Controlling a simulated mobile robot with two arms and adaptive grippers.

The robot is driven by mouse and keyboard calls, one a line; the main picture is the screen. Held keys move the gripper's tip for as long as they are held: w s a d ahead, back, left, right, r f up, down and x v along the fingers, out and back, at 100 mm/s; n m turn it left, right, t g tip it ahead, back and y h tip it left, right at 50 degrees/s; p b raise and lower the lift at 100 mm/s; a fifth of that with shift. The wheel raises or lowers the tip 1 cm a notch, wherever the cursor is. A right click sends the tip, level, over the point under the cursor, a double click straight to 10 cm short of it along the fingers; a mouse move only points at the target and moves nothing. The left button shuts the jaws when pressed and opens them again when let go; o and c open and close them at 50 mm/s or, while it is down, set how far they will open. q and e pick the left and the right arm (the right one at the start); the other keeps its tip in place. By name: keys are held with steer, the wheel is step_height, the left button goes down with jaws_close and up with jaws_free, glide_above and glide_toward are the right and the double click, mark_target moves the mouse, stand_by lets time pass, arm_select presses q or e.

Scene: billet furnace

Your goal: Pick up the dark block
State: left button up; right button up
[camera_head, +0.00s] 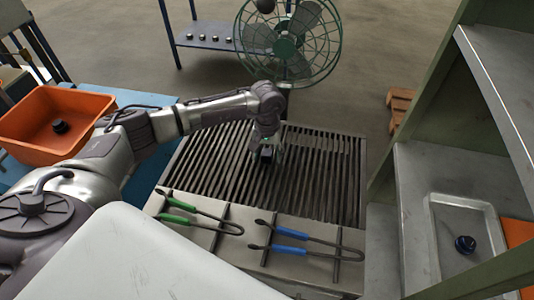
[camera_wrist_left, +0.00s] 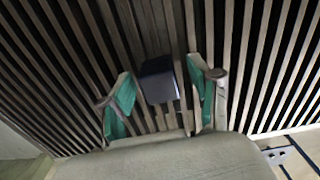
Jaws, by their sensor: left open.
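The dark block (camera_wrist_left: 157,80) rests on the slatted grate (camera_head: 319,181). In the left wrist view it sits between the two green-padded fingers of my left gripper (camera_wrist_left: 162,100), toward their tips. The fingers stand apart, with gaps on both sides of the block. In the head view my left gripper (camera_head: 267,152) points down over the grate and the block (camera_head: 266,156) shows just below it, partly covered. My right gripper is not seen in either view.
Green-handled tongs (camera_head: 200,212) and blue-handled tongs (camera_head: 300,243) lie at the grate's near edge. An orange bin (camera_head: 25,112) stands at left. A grey shelf unit (camera_head: 440,160) with a metal tray (camera_head: 436,235) stands at right. A green fan (camera_head: 288,72) stands behind the grate.

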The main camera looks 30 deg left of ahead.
arm_select(q)
steer(key=shift+c, duration=0.3)
jaws_close()
steer(key=shift+r, duration=0.1)
